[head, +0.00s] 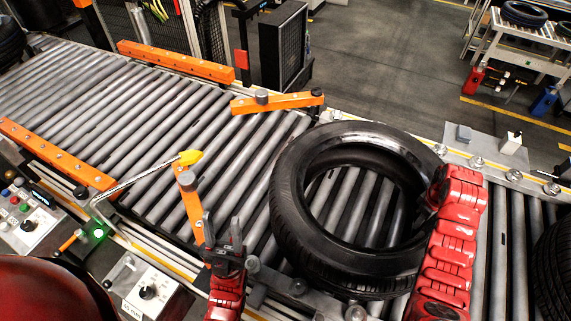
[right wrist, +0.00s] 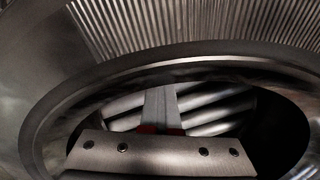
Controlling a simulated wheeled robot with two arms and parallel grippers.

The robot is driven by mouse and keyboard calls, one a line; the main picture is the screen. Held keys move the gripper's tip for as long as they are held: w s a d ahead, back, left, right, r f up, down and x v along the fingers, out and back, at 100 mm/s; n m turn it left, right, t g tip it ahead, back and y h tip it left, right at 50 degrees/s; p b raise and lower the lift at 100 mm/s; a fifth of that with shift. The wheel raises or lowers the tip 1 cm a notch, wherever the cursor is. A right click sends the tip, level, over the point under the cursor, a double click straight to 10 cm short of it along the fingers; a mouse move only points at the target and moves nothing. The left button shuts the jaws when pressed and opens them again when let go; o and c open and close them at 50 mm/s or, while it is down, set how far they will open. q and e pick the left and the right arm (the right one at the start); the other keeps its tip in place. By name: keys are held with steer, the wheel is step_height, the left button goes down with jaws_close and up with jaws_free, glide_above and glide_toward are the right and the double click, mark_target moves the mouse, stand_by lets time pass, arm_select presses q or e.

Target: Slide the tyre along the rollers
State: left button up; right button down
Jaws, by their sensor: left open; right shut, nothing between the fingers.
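The black tyre (head: 292,205) lies flat on the metal rollers (head: 110,112), right of centre in the head view. Rollers show through its open middle. My left gripper (head: 222,228) is open and empty, left of the tyre's near side and apart from it. My right arm reaches over the tyre's right side, and its fingertips are hidden in the head view. In the right wrist view, my right gripper (right wrist: 160,95) is shut and empty, with the tyre's curved rim (right wrist: 45,115) around it. Whether it touches the tyre is unclear.
Orange guide bars (head: 278,102) line both sides of the conveyor. A bent lever with a yellow tip (head: 190,157) crosses above the rollers. Another tyre (head: 555,265) is at the right edge. A control box (head: 155,291) stands at the near side. The rollers left of the tyre are clear.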

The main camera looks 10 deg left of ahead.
mark_target(429, 226)
steer(key=shift+s+d+b, duration=0.2)
steer(key=shift+s+d, duration=0.1)
steer(key=shift+d, duration=0.5)
steer(key=shift+s+d+b, duration=0.15)
steer(key=shift+s+d, duration=0.1)
steer(key=shift+d, duration=0.5)
steer(key=shift+a, duration=0.15)
steer(key=shift+w+a, duration=0.25)
steer(key=shift+a, duration=0.35)
steer(key=shift+w+a, duration=0.2)
steer(key=shift+a, duration=0.35)
